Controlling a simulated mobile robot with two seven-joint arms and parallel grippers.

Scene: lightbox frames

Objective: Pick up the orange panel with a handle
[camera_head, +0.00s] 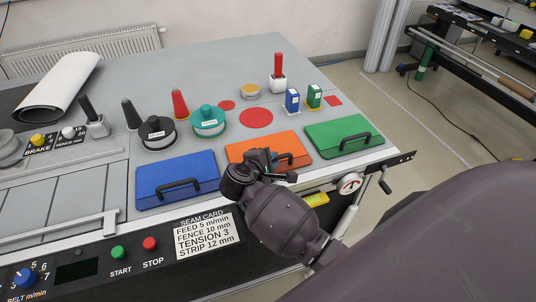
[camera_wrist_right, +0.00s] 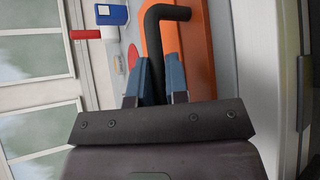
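The orange panel (camera_head: 250,147) lies flat on the table between a blue and a green panel. Its black handle (camera_head: 290,157) shows partly beside my right gripper (camera_head: 268,158), which hides part of the panel. In the right wrist view, the orange panel (camera_wrist_right: 203,55) stands at the right. Its black handle (camera_wrist_right: 154,35) runs down between the two blue fingers of my right gripper (camera_wrist_right: 158,75). The fingers are close on both sides of the handle; whether they press on it cannot be told. My left gripper is not in view.
The blue panel (camera_head: 160,175) is left of the orange one, and the green panel (camera_head: 335,130) is right. Behind stand a teal knob (camera_head: 208,120), a red-handled white block (camera_head: 278,82), and small blue (camera_head: 292,100) and green (camera_head: 314,96) boxes.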

